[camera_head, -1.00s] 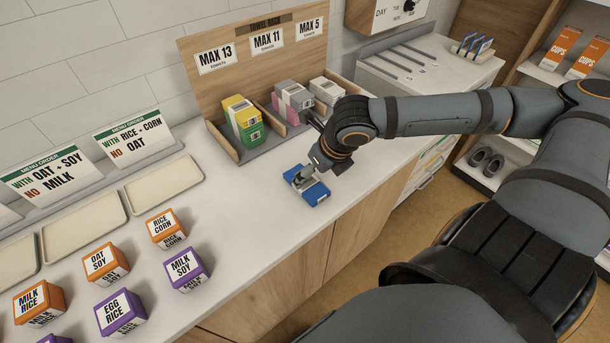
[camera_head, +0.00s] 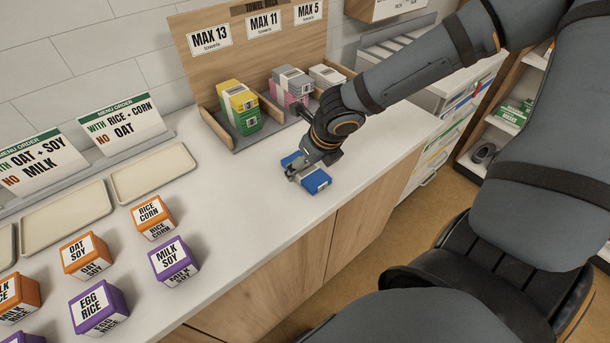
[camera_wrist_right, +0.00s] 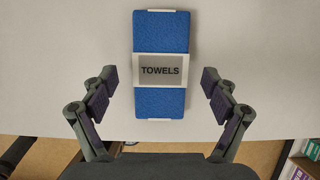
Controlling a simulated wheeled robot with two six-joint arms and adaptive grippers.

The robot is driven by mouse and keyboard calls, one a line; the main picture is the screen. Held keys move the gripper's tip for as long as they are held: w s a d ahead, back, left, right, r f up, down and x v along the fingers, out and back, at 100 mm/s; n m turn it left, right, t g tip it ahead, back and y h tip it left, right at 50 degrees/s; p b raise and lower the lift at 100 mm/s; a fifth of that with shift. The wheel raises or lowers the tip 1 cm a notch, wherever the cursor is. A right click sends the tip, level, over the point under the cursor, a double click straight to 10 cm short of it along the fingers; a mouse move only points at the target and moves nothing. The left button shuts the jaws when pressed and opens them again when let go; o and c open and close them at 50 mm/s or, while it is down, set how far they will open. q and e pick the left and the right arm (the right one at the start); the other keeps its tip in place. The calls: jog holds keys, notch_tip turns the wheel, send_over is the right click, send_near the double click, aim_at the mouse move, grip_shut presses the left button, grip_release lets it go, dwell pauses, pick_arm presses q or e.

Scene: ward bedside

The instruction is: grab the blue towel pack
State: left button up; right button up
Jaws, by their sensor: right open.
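The blue towel pack (camera_head: 314,181) lies flat on the white counter near its front edge. In the right wrist view the towel pack (camera_wrist_right: 160,100) has a pale band reading TOWELS and lies upright in the picture, between the two fingers. My right gripper (camera_head: 298,170) is over the pack in the head view and hides part of it. In the wrist view the right gripper (camera_wrist_right: 160,88) is open, with a gap between each finger and the pack. My left gripper is in neither view.
A wooden towel rack (camera_head: 250,75) behind holds yellow-green, pink-grey and grey packs (camera_head: 326,77) in its bays. Orange and purple labelled boxes (camera_head: 173,260) and cream trays (camera_head: 153,173) stand to the left. The counter around the pack is clear.

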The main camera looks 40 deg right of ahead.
jog(key=shift+w+f, duration=0.25)
jog(key=shift+f, duration=0.35)
jog(key=shift+r, duration=0.1)
jog(key=shift+s, duration=0.1)
jog(key=c, duration=1.2)
jog(key=shift+c, duration=0.2)
